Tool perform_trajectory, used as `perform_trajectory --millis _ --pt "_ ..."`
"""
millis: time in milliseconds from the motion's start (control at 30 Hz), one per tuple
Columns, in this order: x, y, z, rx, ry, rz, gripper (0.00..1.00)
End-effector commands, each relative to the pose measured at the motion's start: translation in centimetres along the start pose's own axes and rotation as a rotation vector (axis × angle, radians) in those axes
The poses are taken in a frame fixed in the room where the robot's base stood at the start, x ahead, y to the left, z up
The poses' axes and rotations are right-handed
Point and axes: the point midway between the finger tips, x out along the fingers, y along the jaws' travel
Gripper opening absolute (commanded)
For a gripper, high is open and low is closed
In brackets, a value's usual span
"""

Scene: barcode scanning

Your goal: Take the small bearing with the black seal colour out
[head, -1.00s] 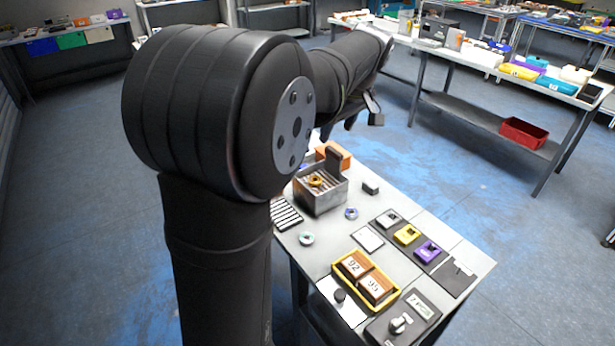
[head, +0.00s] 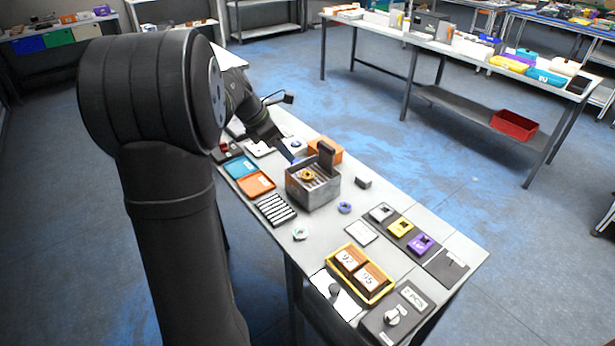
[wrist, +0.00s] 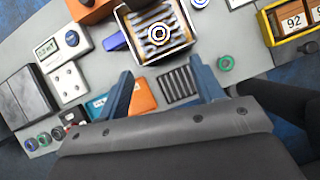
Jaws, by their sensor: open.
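My gripper (wrist: 160,86) is open and empty in the wrist view, its two blue-grey fingers spread above the table. In the head view its tip end is partly hidden near the metal box. A ring-shaped bearing (wrist: 158,33) rests in the open metal box (head: 312,195); it looks orange in the head view (head: 307,174). A blue-ringed bearing (head: 345,207) and a green-ringed bearing (head: 300,233) lie on the table. Several small rings, one of them dark (wrist: 44,139), sit at the lower left of the wrist view.
A slotted black-and-white rack (head: 275,210) and teal (head: 240,166) and orange (head: 258,183) trays lie left of the box. A yellow tray with numbered brown blocks (head: 335,272) stands at the front. Grey, yellow and purple blocks (head: 400,227) line the right. A display device (wrist: 62,42) is near.

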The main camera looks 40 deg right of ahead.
Motion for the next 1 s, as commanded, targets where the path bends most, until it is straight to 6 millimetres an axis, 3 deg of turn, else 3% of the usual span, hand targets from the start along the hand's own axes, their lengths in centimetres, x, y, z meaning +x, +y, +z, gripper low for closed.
perform_trajectory --millis 100,300,633,900,1000 --pt "2.8 -0.1 0.0 0.001 0.002 -0.005 0.61" --pt "6.3 -0.1 0.0 0.003 0.002 -0.003 0.61" --pt "8.5 0.0 0.1 0.003 0.002 -0.002 0.61" --pt "12.3 0.1 0.3 0.003 0.002 -0.002 0.61" --pt "12.8 0.1 0.4 0.003 0.001 -0.001 0.61"
